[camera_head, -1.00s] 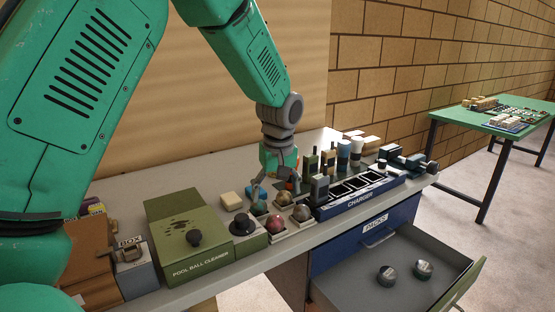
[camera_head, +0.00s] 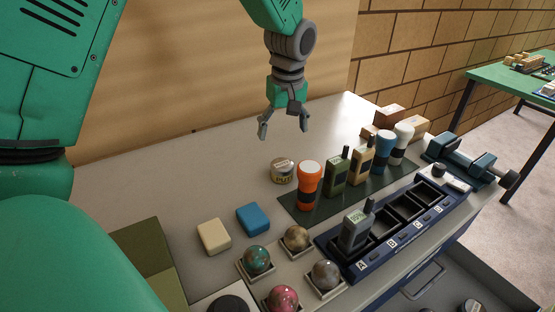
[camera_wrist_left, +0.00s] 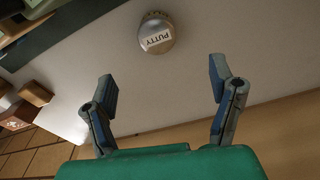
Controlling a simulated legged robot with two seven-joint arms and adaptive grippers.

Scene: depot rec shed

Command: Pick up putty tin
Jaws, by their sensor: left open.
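The putty tin (camera_head: 283,170) is a small round metal tin with a pale label, standing on the grey bench top beside the orange flashlight. In the left wrist view the tin (camera_wrist_left: 156,34) shows its PUTTY label, centred beyond the fingertips. My left gripper (camera_head: 284,131) is open and empty, above the bench and behind the tin in the head view. In the left wrist view the gripper (camera_wrist_left: 164,90) has its fingers wide apart, with the tin clear of both. My right gripper is not in view.
An orange flashlight (camera_head: 308,188) stands close to the tin's right, with several radios and flashlights on a dark mat (camera_head: 318,213). A charger (camera_head: 394,249) and balls on stands, such as the teal one (camera_head: 257,260), are nearer. The bench behind and left of the tin is clear.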

